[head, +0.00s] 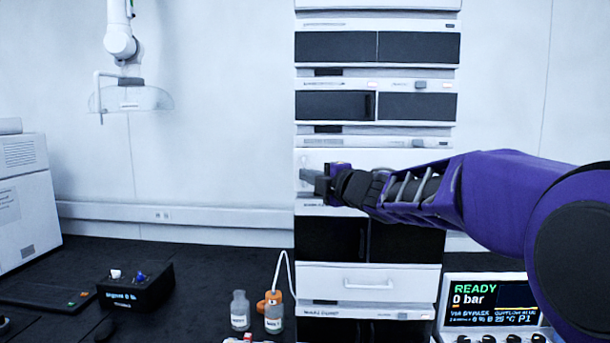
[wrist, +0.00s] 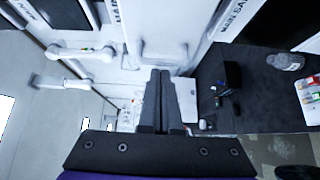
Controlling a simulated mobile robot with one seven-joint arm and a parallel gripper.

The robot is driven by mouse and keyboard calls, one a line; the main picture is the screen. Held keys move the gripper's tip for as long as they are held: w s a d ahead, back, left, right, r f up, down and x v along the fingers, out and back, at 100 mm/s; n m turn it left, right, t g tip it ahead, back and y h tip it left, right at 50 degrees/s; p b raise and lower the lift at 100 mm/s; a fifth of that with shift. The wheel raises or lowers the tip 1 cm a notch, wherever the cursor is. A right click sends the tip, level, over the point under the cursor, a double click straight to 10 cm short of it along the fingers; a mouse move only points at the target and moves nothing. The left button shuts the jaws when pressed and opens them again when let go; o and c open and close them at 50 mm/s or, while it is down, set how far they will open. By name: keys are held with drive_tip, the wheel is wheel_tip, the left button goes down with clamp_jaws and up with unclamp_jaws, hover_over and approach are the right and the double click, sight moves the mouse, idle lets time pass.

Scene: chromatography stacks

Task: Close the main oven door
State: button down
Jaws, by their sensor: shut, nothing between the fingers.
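The white front panel of the module I take to be the main oven (head: 395,157) is at mid-height of the stack in the head view, just above a "MAIN SA..." label. In the wrist view a white panel with a handle (wrist: 165,48) lies beyond my fingertips, beside that label; I take it to be the same door. My gripper (head: 322,186) is in front of the panel's left part and hides some of it. In the wrist view its dark fingers (wrist: 160,73) are together and empty. I cannot tell whether the fingertips touch the door, or whether it stands slightly ajar.
Dark-fronted modules (head: 378,105) stand above the oven. A white drawer (head: 370,281) is lower in the stack. Bottles (head: 240,311) and a display (head: 487,303) are on the bench at its foot. A black box (head: 136,290) stands at left. The air left of the stack is free.

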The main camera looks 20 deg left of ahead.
drive_tip(key=shift+w, duration=0.1)
idle(0.3)
drive_tip(key=w, duration=0.1)
drive_tip(key=a+t, duration=0.1)
drive_tip(key=w+m+h+b, duration=0.1)
drive_tip(key=shift+w+a+r+t, duration=0.15)
drive_tip(key=shift+w+r+t, duration=0.15)
drive_tip(key=shift+w, duration=0.05)
